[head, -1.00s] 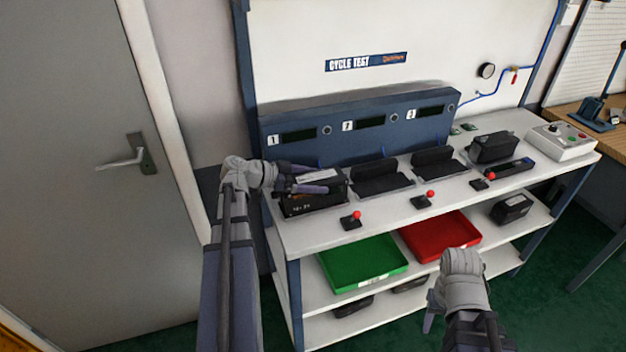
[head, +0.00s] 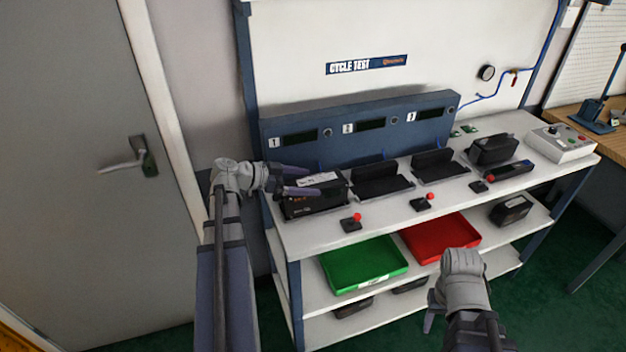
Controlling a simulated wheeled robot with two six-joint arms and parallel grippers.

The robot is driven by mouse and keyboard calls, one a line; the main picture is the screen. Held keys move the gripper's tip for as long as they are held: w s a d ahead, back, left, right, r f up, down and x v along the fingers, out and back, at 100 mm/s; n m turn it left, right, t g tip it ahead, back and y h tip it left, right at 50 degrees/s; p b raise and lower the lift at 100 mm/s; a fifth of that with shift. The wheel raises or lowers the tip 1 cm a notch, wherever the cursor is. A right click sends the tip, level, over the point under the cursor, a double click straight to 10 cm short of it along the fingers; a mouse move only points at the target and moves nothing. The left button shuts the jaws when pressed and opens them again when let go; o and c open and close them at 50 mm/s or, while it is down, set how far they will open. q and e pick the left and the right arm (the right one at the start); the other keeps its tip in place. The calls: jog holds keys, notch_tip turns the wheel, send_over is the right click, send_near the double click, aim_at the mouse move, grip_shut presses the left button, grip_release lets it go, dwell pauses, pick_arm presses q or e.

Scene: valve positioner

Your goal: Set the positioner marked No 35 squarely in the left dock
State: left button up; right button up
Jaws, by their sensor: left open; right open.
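A black positioner (head: 318,203) with a white label on top sits in the left dock, under the display marked 1. It looks about level and lined up with the dock; the label's number is too small to read. My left gripper (head: 311,181) is open at the positioner's upper left, its fingers over the top near the label. I cannot tell whether they touch it. The dock's cradle is mostly hidden under the positioner. My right gripper (head: 432,312) is open and empty, low in front of the shelves.
The middle dock (head: 382,186) and right dock (head: 440,170) are empty. Red-knobbed levers stand before the docks. Another black unit (head: 492,149) sits at the right of the bench, beside a control box (head: 562,142). Green (head: 364,268) and red (head: 440,238) trays lie on the shelf below.

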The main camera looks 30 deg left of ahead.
pick_arm(q)
jog(key=p+v, duration=0.3)
jog(key=v, duration=0.6)
jog(key=shift+r, duration=0.1)
jog(key=shift+a, duration=0.1)
